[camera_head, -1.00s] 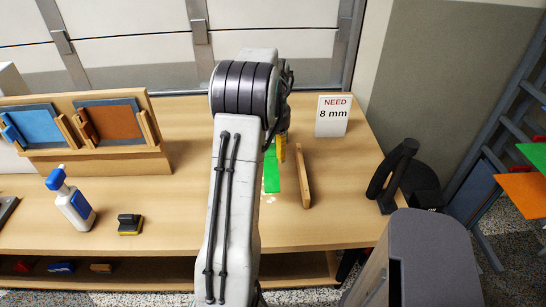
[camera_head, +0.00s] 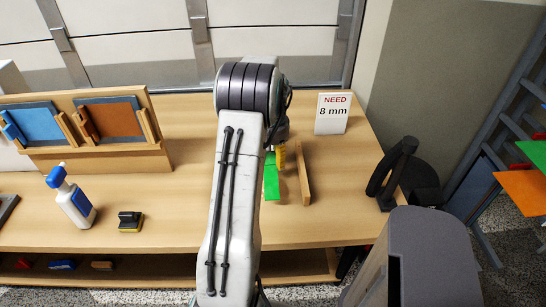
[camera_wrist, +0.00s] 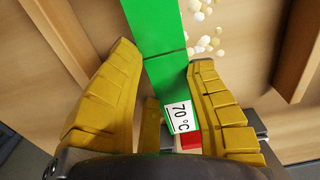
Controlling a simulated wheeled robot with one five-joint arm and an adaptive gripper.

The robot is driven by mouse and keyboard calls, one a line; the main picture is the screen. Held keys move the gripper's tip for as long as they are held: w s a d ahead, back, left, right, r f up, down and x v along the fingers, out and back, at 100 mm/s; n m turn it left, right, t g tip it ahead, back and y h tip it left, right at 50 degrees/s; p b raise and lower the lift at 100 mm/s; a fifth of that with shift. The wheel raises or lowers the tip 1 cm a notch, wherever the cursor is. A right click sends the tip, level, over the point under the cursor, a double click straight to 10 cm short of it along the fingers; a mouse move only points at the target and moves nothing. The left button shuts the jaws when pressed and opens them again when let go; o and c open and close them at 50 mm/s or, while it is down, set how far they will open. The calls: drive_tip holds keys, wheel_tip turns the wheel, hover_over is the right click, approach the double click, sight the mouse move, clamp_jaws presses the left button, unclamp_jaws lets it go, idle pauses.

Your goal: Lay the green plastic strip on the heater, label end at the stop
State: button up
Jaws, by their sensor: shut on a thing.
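The green plastic strip (camera_head: 271,180) shows just right of my arm, over the table. In the wrist view the strip (camera_wrist: 151,30) runs from the top edge down between the fingers, with dark lines across it. Its white label reading "70 °C" (camera_wrist: 180,116) lies low between the fingers, close to the palm. My gripper (camera_wrist: 166,57) is shut on the strip, with a yellow finger on either side. In the head view my gripper (camera_head: 281,155) is mostly hidden behind my arm. I cannot make out the heater or its stop clearly; a small red piece (camera_wrist: 190,141) shows below the label.
A wooden bar (camera_head: 304,174) lies right of the strip. Pale pellets (camera_wrist: 204,42) are scattered on the table (camera_head: 345,215). A "NEED 8 mm" sign (camera_head: 332,114) stands behind. A spray bottle (camera_head: 73,202) and a yellow-black block (camera_head: 130,221) are at left, a black stand (camera_head: 393,175) at right.

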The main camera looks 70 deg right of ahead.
drive_tip(key=shift+f, duration=0.45)
drive_tip(key=o, duration=1.1)
drive_tip(key=shift+r, duration=0.1)
